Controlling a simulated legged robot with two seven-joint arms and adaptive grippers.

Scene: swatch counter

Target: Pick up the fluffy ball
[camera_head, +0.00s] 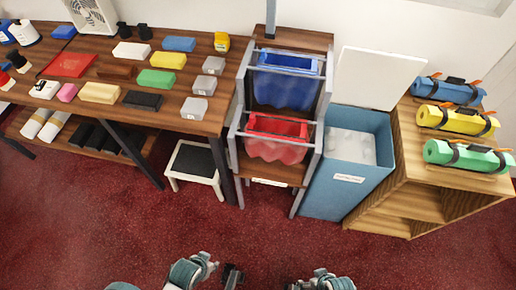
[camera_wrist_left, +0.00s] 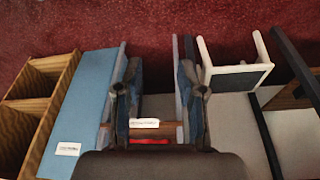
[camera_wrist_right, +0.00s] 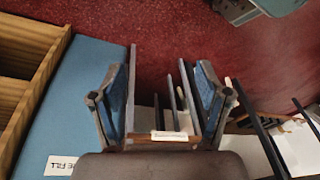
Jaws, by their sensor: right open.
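I cannot make out a fluffy ball in any view. On the wooden counter (camera_head: 75,84) in the head view lie several coloured blocks, among them a yellow one (camera_head: 167,60), a green one (camera_head: 157,79) and a red flat piece (camera_head: 69,65). None looks round or fluffy. My left gripper (camera_wrist_left: 158,82) has its fingers apart with nothing between them in the left wrist view. My right gripper (camera_wrist_right: 160,88) is also open and empty in the right wrist view. In the head view both arms show only partly at the bottom edge, over the carpet, away from the counter.
A rack holds a blue bin (camera_head: 287,88) and a red bin (camera_head: 277,140). Beside it stands a blue chest (camera_head: 340,195) with its white lid (camera_head: 380,78) raised. A shelf (camera_head: 425,195) carries rolled mats. A low stool (camera_head: 196,181) stands by the counter. Red carpet in front is clear.

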